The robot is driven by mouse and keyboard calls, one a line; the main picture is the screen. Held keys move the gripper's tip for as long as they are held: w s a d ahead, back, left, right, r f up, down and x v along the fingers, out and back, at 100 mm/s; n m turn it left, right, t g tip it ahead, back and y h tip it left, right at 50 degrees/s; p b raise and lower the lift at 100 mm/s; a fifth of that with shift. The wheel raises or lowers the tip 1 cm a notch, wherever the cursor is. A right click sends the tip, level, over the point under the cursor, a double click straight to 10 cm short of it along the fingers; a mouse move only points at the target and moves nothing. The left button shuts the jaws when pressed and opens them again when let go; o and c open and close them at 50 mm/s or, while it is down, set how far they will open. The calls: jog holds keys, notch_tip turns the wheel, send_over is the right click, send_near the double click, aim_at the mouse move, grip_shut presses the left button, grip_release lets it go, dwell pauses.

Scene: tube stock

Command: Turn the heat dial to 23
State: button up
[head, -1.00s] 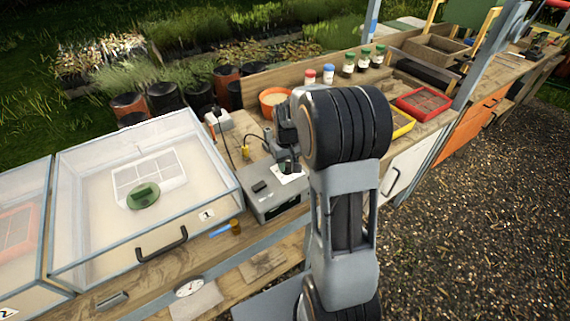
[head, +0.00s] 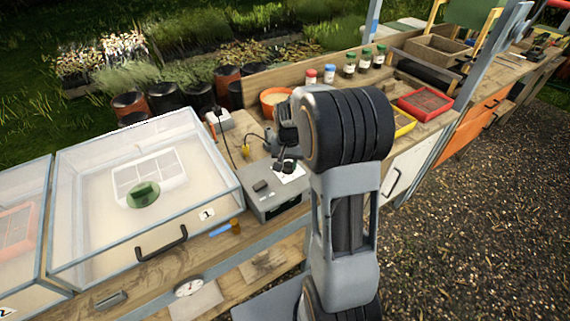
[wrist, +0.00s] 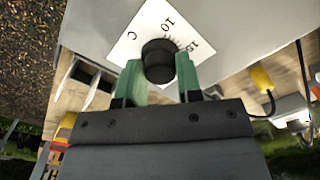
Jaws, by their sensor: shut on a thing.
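The heat dial (wrist: 158,58) is a round black knob on a white scale card (wrist: 150,35) on top of a grey control box (head: 285,206). In the wrist view the card shows 10, 15 and a C; the rest of its scale is hidden behind the dial and fingers. My gripper (wrist: 160,72) has its green fingers on either side of the dial and is shut on it. In the head view my gripper (head: 287,165) is over the card at the back of the box, and my arm partly covers this area. I cannot read where the dial points.
A clear-lidded propagator (head: 75,235) marked 1 stands left of the box. An orange pot (head: 274,97), several small bottles (head: 348,66) and a red tray (head: 425,103) are behind and to the right. A cable with a yellow part (head: 246,149) runs behind the box.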

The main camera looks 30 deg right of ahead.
aim_at(288, 178)
jog(key=shift+m, duration=0.5)
jog(key=o, duration=0.9)
jog(key=shift+o, duration=0.2)
notch_tip(288, 178, up, 14)
jog(key=shift+f, duration=0.1)
dwell(0.5)
jog(key=s+a+f+n+t, duration=0.2)
jog(key=s+a, duration=0.3)
jog(key=s, duration=0.3)
jog(key=s+a+f+n+t, duration=0.1)
jog(key=s+a+n+t, duration=0.1)
jog(key=s+a+n, duration=0.3)
jog(key=s, duration=0.3)
jog(key=shift+a+f, duration=0.2)
jog(key=shift+f, duration=0.15)
